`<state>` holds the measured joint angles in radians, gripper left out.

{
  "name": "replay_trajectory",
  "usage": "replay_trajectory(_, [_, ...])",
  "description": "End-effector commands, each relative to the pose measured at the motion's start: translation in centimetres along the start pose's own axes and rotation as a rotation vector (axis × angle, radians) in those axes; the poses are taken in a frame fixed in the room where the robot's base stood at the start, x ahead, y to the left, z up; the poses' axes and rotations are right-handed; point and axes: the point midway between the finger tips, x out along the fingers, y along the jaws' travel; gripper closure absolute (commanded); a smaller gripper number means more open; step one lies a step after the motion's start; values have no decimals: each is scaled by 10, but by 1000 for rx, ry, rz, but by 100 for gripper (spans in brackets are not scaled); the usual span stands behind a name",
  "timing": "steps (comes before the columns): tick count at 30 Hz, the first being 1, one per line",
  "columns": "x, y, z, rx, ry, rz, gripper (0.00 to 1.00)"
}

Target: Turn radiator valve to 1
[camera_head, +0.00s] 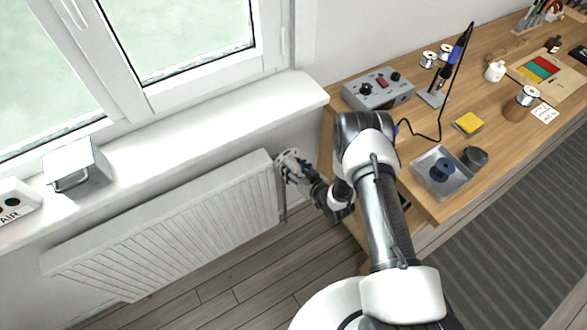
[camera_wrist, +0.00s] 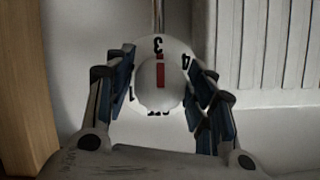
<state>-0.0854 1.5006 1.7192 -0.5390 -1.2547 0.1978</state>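The radiator valve (camera_wrist: 158,98) is a white round knob with black numbers in the wrist view. A red bar on its cap lines up with a small red mark beside the upside-down 3 at the top. The 4 is at the right, a 1 is at the lower left, and the bottom marking is partly hidden. In the head view my gripper (camera_head: 289,164) is at the radiator's right end, largely covering the valve.
The white radiator (camera_head: 165,225) hangs below the windowsill (camera_head: 215,120). It also shows at right in the wrist view (camera_wrist: 270,45). A wooden workbench (camera_head: 435,120) with tools stands right of my arm. A wooden upright (camera_wrist: 20,70) is close at left in the wrist view.

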Motion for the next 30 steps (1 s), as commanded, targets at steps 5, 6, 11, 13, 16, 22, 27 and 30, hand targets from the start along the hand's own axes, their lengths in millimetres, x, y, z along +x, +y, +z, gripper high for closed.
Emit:
replay_trajectory(5, [0,0,0,0,0,0,65])
replay_trajectory(6, [0,0,0,0,0,0,67])
replay_trajectory(11, [0,0,0,0,0,1,78])
replay_trajectory(13, [0,1,0,0,0,2,83])
replay_trajectory(16, [0,1,0,-1,0,2,83])
replay_trajectory(22, [0,1,0,-32,2,16,83])
replay_trajectory(27, [0,0,0,-109,5,45,83])
replay_trajectory(30, [0,0,1,-176,7,73,83])
